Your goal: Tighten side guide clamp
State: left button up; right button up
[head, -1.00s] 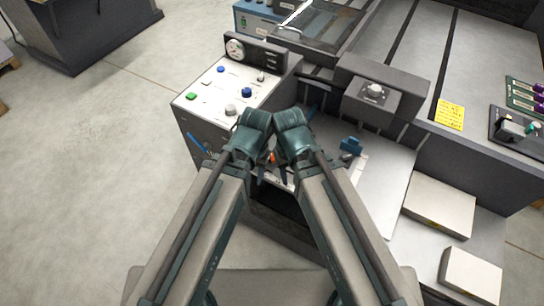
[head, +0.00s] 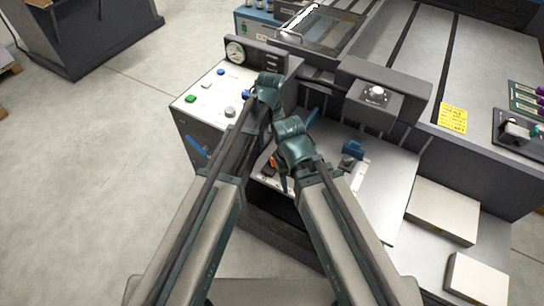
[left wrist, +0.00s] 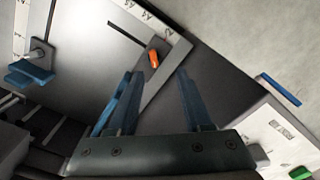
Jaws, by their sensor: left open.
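A small orange lever (head: 270,163) sits at the end of a white scaled guide bar at the machine's front. The lever also shows in the left wrist view (left wrist: 153,58). My left gripper (left wrist: 158,75) is open and empty, its blue fingers to either side of the lever's line, apart from it. In the head view the left gripper (head: 274,180) is partly hidden by my arms. A blue clamp knob (head: 352,150) stands on the plate to the right; it shows in the left wrist view (left wrist: 30,75).
A control panel (head: 212,100) with coloured buttons and a gauge is on the left. A blue handle (head: 198,145) sticks out of its side. A dark unit with a dial (head: 377,92) overhangs the plate. Pale boxes (head: 443,209) lie at right.

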aim_at(272, 158)
pick_arm(q)
jog(key=w, duration=0.2)
jog(key=w+n, duration=0.1)
jog(key=shift+w+d+f, duration=0.3)
jog(key=shift+d, duration=0.1)
jog(key=shift+f, duration=0.1)
notch_tip(272, 158, down, 14)
jog(key=b, duration=1.4)
jog(key=shift+r, duration=0.2)
grip_shut()
